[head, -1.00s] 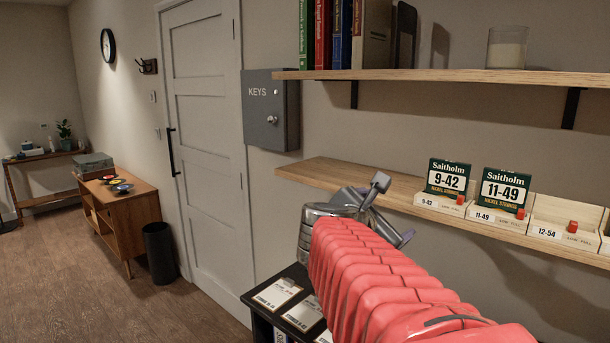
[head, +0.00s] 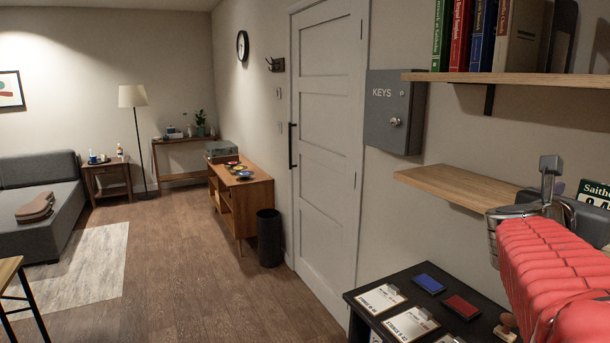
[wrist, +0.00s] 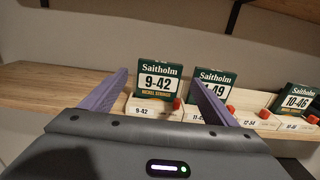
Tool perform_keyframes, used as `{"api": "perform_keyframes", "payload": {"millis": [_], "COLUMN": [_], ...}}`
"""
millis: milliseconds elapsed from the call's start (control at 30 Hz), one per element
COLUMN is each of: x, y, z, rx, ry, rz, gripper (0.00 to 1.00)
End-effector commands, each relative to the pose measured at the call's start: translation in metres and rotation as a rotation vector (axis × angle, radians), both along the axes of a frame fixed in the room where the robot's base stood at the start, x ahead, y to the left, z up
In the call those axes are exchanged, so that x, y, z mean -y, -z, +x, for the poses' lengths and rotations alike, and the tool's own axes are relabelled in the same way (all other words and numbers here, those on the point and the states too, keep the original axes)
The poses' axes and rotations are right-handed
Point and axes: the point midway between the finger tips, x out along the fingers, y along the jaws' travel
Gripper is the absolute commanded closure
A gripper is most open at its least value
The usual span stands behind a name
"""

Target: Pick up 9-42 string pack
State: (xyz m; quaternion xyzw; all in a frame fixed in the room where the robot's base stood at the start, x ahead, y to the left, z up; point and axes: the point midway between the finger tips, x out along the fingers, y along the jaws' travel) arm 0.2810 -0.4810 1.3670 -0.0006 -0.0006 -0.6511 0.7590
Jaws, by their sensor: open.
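The green and white 9-42 string pack (wrist: 158,83) stands upright in its light wooden holder on the shelf in the wrist view. A part of it shows at the right edge of the head view (head: 594,194), with my arm in front of the rest. My gripper (wrist: 158,84) is open in the wrist view, with its two purple fingers either side of the 9-42 pack in the picture. Nothing is held. I cannot tell how far the fingertips are from the pack. The right finger partly covers the 11-49 pack (wrist: 213,85).
A 10-46 pack (wrist: 292,101) stands further right on the shelf. Red pieces (wrist: 177,103) sit on the holders. The wooden shelf (head: 465,185) is bare at its left end. An upper shelf (head: 520,78) with books hangs above. A black stand (head: 360,293) holds cards below.

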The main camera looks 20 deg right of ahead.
Motion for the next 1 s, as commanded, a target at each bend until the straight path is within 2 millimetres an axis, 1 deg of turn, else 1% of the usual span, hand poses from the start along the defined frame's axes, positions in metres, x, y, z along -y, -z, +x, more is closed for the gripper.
{"api": "perform_keyframes", "payload": {"millis": [400, 600, 733, 1000], "x": [0.052, 0.073, 0.078, 0.078], "y": [0.002, 0.001, 0.001, 0.001], "z": [0.007, 0.011, 0.013, 0.013], "rx": [-0.001, 0.000, 0.000, 0.000], "ry": [0.002, 0.000, -0.001, -0.003], "rz": [0.003, 0.002, 0.002, 0.002], "gripper": [0.19, 0.19, 0.19, 0.19]}}
